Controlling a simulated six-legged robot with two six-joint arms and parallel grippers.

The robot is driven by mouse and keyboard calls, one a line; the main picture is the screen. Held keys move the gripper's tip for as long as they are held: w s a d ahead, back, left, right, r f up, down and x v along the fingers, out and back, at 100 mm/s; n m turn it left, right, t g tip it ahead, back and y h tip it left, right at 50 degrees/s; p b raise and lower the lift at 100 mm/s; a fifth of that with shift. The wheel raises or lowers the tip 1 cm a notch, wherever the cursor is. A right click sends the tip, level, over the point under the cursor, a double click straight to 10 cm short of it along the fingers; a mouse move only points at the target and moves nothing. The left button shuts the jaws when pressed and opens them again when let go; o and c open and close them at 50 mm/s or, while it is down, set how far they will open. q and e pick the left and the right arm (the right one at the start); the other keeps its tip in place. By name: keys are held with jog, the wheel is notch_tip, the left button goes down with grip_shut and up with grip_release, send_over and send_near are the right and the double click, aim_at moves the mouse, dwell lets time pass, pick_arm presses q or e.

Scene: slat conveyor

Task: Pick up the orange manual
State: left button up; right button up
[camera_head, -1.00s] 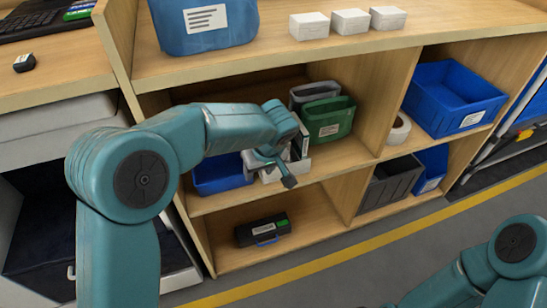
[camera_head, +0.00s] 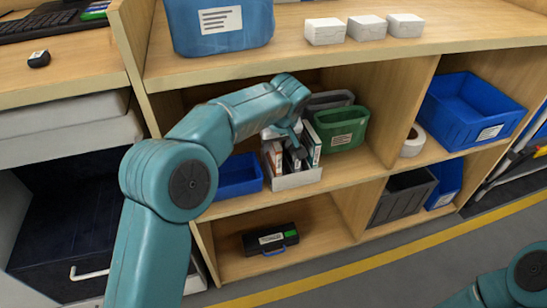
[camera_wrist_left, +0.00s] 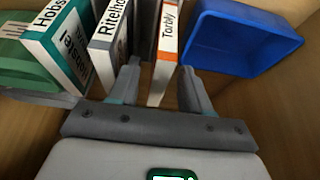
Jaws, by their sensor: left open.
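The orange manual (camera_wrist_left: 166,45) stands upright with a white spine reading "Tarbly" and an orange lower edge. In the head view it is the left one (camera_head: 276,158) of the manuals in a white holder (camera_head: 297,180) on the middle shelf. My left gripper (camera_wrist_left: 160,72) is open. In the wrist view its fingers lie to either side of the orange manual's spine; I cannot tell how deep they reach or whether they touch it. In the head view the left gripper (camera_head: 296,143) hangs in front of the manuals and partly hides them. My right gripper is out of view.
A grey manual (camera_wrist_left: 110,28) and a green one (camera_wrist_left: 58,45) stand left of the orange one in the wrist view. A blue bin (camera_head: 238,178) is close beside the holder. A green bin (camera_head: 342,128) stands behind it. The shelf board above limits height.

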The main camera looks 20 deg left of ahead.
pick_arm(q)
jog(key=shift+w+a+f+b, duration=0.15)
jog(key=shift+w+a+f, duration=0.15)
jog(key=shift+w, duration=0.1)
jog(key=shift+w+a+f+b, duration=0.15)
jog(key=shift+w+a, duration=0.1)
jog(key=shift+w, duration=0.15)
jog(key=shift+f, duration=0.1)
jog(key=shift+f, duration=0.25)
grip_shut()
